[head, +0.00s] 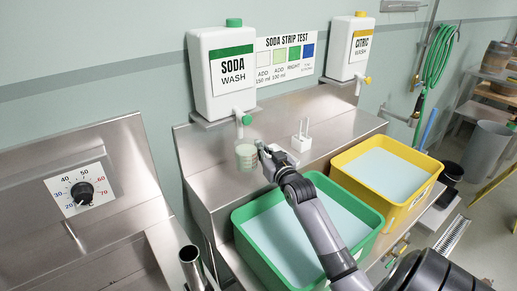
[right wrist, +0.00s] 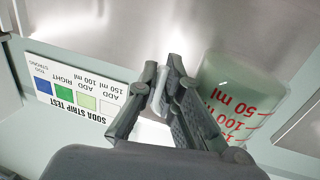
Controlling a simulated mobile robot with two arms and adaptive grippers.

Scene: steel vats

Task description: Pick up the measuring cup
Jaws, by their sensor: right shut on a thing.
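The measuring cup (head: 246,155) is a clear, faintly green-tinted cup just below the tap of the soda wash jug. My right gripper (head: 268,156) is at its right side, shut on its handle. In the right wrist view the cup (right wrist: 238,88) shows red ml marks upside down. There the fingers of my right gripper (right wrist: 168,92) close around a pale handle piece beside the cup wall. I cannot tell whether the cup's base touches the steel surface. My left gripper is not in view.
The soda wash jug (head: 222,80) with a green-handled tap (head: 246,119) stands above the cup. A white strip holder (head: 301,142) is to the right. A green tub (head: 246,238) and a yellow tub (head: 344,157) with pale liquid are in front. A dial panel (head: 78,190) is at left.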

